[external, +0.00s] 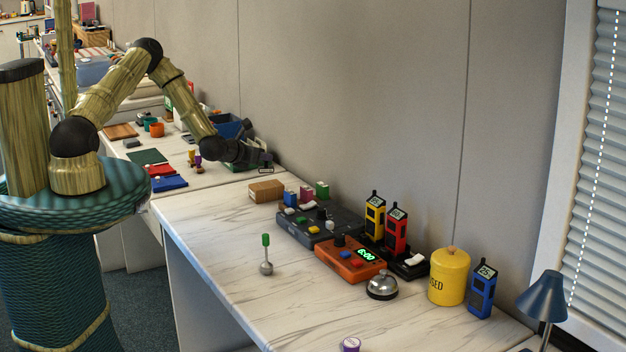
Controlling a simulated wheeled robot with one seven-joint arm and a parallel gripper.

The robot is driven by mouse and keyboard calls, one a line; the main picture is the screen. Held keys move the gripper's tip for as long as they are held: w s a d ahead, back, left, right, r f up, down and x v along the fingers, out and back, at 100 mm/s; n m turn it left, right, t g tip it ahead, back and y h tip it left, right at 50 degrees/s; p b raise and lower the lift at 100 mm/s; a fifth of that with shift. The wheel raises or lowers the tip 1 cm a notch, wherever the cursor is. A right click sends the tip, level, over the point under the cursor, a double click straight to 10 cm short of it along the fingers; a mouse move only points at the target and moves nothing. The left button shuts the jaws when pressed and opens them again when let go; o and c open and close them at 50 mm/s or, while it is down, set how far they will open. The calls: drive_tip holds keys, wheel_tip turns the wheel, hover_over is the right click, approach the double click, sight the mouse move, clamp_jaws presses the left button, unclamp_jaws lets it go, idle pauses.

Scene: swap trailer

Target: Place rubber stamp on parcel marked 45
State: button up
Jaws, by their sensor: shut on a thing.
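My gripper (262,166) is small in the external view, at the far end of my arm near the wall, above the back of the far table section. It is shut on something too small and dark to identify. A brown cardboard parcel (266,191) lies on the near table, below and just in front of my gripper, apart from it. Any number on the parcel is not readable. I cannot pick out the rubber stamp with certainty. Small block-like items, blue (291,197), pink (306,196) and green (322,190), stand right of the parcel.
A dark console (345,222), an orange timer box (343,262), yellow (375,217) and red (396,231) handheld meters, a bell (382,285) and a yellow canister (449,276) fill the right side. A green-topped metal object (266,255) stands alone. The front left tabletop is clear.

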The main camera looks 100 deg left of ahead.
sight(263, 169)
drive_tip(key=shift+f, duration=1.85)
drive_tip(key=shift+f, duration=0.15)
drive_tip(key=o, duration=1)
